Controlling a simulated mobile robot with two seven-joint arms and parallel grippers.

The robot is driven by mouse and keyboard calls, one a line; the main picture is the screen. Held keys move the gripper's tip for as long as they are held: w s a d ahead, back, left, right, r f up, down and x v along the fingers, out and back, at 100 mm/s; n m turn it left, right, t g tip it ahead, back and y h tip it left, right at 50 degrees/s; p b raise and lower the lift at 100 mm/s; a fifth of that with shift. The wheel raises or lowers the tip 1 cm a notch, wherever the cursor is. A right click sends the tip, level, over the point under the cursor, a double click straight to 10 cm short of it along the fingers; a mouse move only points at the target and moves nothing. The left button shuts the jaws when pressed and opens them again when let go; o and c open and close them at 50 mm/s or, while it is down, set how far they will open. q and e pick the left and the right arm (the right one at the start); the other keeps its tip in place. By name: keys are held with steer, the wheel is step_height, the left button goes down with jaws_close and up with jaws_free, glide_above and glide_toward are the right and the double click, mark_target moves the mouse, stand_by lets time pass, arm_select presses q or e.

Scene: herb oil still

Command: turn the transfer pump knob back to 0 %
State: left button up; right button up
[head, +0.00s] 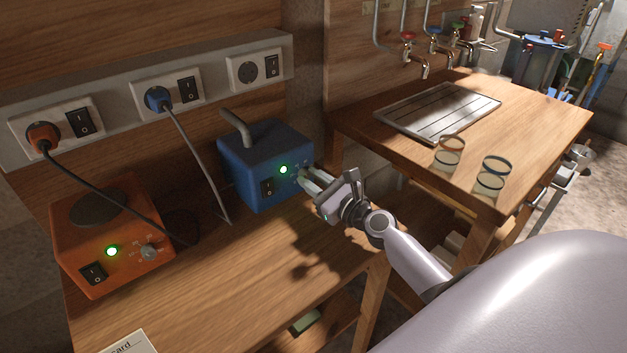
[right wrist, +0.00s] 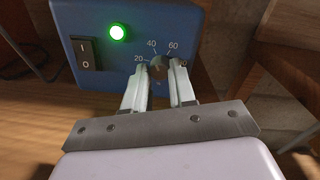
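The transfer pump is a blue box (head: 265,165) at the back of the wooden bench, with a lit green lamp and a black rocker switch. Its grey knob (right wrist: 157,68) is on the front, partly hidden by my fingers in the right wrist view. The marks 20, 40 and 60 show around it; the other marks and the knob's pointer setting are not clear. My right gripper (right wrist: 158,76) has one finger on each side of the knob; whether they touch it I cannot tell. The right gripper also shows in the head view (head: 312,181). My left gripper is out of view.
An orange hotplate box (head: 107,236) with a lit green lamp and its own knob stands at the left. Sockets with plugged cords (head: 160,92) line the wall. A side table (head: 520,110) at the right holds two glass jars (head: 490,176) and a metal drain tray (head: 437,112).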

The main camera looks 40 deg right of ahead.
jaws_close()
steer(key=n, duration=1.2)
steer(key=shift+p, duration=0.4)
steer(key=n+p, duration=0.1)
steer(key=n, duration=0.3)
steer(key=shift+a+n+h, duration=0.1)
steer(key=shift+n+h, duration=0.2)
steer(key=shift+n, duration=0.1)
steer(key=n+p, duration=0.1)
steer(key=n, duration=0.2)
steer(key=shift+n, duration=0.4)
